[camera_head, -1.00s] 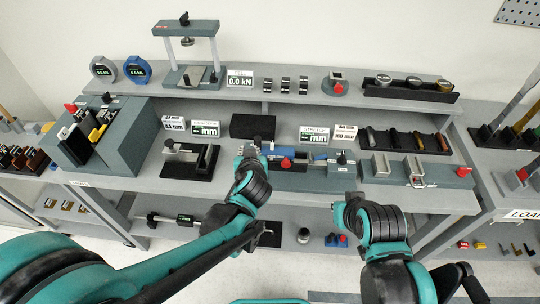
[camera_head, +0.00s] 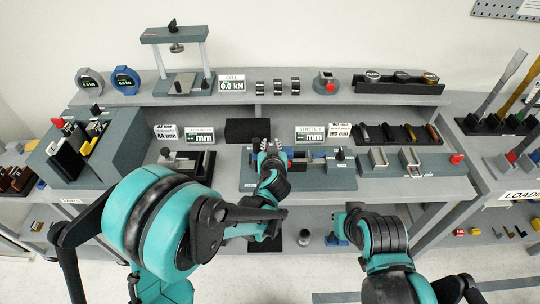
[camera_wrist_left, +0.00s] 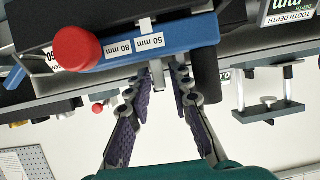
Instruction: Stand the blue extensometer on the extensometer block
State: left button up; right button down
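A blue bar-shaped body (camera_wrist_left: 165,45) with "50 mm" and "80 mm" labels and a red knob (camera_wrist_left: 75,49) fills the upper left wrist view; I take it as the blue extensometer. My left gripper (camera_head: 268,149) is at the fixture's left part. My right gripper (camera_head: 346,217) hangs in front of the bench. I cannot tell which block is the extensometer block.
A black block (camera_head: 248,130) stands behind my left gripper, between small mm displays (camera_head: 200,136). A large slotted block (camera_head: 100,150) is at left. A black rack (camera_head: 400,134) and a fixture with two trays (camera_head: 415,162) are at right. The upper shelf holds gauges and a small press.

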pick_arm(q)
grip_shut()
jog(key=shift+r, duration=0.1)
jog(key=shift+r+p, duration=0.35)
jog(key=shift+r, duration=0.15)
jog(key=r+p, duration=0.1)
jog(key=r, duration=0.1)
jog(key=d+r, duration=0.1)
jog(key=r, duration=0.1)
jog(key=shift+s+d+p, duration=0.1)
jog(key=shift+d+p, duration=0.05)
jog(key=shift+p, duration=0.25)
jog(key=s+d+r+p, duration=0.1)
jog(key=d+r, duration=0.2)
jog(key=d, duration=0.2)
jog(key=d+r+p, duration=0.2)
jog(key=d+r, duration=0.1)
jog(key=d, duration=0.2)
jog(key=s+a+f+n+y+b, duration=0.1)
jog(key=s+a+f, duration=0.1)
jog(key=a, duration=0.8)
jog(key=s+a+f+n+y+b, duration=0.1)
jog(key=s+a, duration=0.2)
jog(key=a, duration=0.7)
jog(key=s+a+f+n+y+b, duration=0.1)
jog(key=s+a+f, duration=0.1)
jog(key=a, duration=0.8)
jog(key=shift+s+f+g+y, duration=0.3)
jog(key=shift+s+y, duration=0.1)
jog(key=shift+s, duration=0.4)
